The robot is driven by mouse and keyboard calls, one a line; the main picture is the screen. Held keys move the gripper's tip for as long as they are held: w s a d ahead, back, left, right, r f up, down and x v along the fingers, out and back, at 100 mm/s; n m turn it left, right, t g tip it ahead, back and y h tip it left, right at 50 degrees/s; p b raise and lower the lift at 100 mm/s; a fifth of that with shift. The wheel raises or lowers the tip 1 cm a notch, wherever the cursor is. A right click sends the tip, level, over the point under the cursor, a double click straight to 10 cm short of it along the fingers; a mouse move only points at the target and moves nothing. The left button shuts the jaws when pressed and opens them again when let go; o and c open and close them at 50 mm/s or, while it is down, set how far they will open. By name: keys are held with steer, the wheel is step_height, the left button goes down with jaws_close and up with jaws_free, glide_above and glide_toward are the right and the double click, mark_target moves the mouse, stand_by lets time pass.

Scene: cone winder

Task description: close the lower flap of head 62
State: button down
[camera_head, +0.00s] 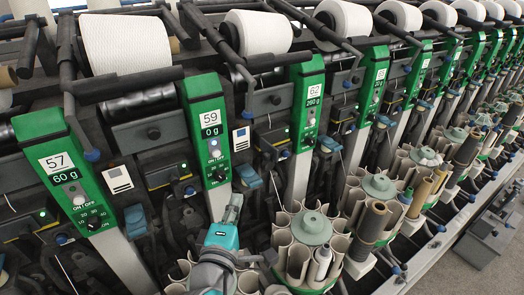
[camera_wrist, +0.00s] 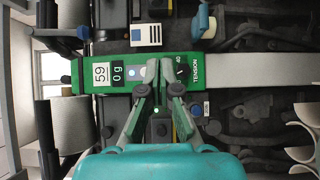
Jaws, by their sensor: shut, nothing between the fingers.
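Head 62 has a green panel (camera_head: 309,105) marked 62 and 260 g, in the middle of the head view. I cannot clearly make out its lower flap among the dark parts beside and below the panel. My gripper (camera_head: 235,200) is low in the head view, left of head 62 and just below the panel of head 59 (camera_head: 206,130). In the wrist view the fingertips of my gripper (camera_wrist: 159,68) are together and empty. They appear in front of the head 59 panel (camera_wrist: 120,75), near its buttons; I cannot tell whether they touch it.
Head 57's panel (camera_head: 66,175) stands at the left. White yarn cones (camera_head: 127,43) line the top. Round magazines with tubes (camera_head: 311,230) stand along the front, close right of my arm. Blue levers (camera_head: 248,176) stick out between heads.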

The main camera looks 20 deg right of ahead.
steer(key=s+d+x, duration=0.1)
steer(key=d+x, duration=0.1)
steer(key=x, duration=1.1)
steer(key=shift+w+d, duration=0.15)
steer(key=shift+d, duration=0.3)
steer(key=shift+d+r, duration=0.1)
